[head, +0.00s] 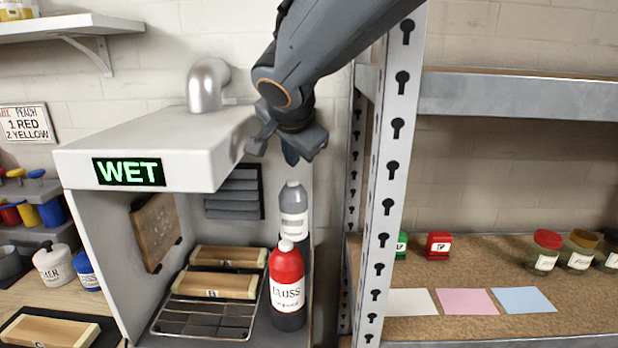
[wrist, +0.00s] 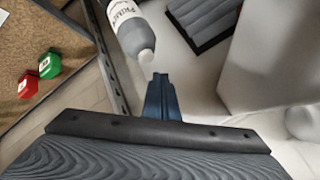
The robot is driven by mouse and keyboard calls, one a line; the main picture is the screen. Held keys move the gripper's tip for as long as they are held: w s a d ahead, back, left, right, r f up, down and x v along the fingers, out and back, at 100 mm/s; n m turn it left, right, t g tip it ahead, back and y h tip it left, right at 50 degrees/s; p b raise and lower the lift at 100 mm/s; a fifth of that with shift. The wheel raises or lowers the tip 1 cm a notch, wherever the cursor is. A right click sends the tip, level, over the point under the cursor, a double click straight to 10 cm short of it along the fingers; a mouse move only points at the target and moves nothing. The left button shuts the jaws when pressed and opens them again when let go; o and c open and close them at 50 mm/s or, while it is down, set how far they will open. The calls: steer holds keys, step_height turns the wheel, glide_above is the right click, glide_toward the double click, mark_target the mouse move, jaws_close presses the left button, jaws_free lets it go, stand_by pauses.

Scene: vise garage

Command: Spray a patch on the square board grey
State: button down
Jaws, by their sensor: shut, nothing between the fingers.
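A brown, roughly square board (head: 157,232) is mounted on the inner left wall of the spray booth; I see no grey patch on it. A grey bottle (head: 293,212) with a pale label and grey cap stands upright at the booth's right side, behind a red bottle (head: 287,285) labelled GLOSS. The grey bottle also shows in the wrist view (wrist: 128,28), just beyond my fingertips. My gripper (head: 291,158) is shut and empty, pointing down above the grey bottle, apart from it. In the wrist view its blue fingers (wrist: 160,97) are together.
The booth (head: 150,145) has a lit WET sign (head: 129,172) and a wire rack (head: 205,320) with wooden blocks. A metal shelf post (head: 392,170) stands close on the right. The shelf holds a red stamp (head: 438,245), jars and coloured sheets.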

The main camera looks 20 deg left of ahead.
mark_target(293, 186)
steer(key=shift+r+p, duration=0.9)
steer(key=shift+r, duration=1.4)
stand_by(0.8)
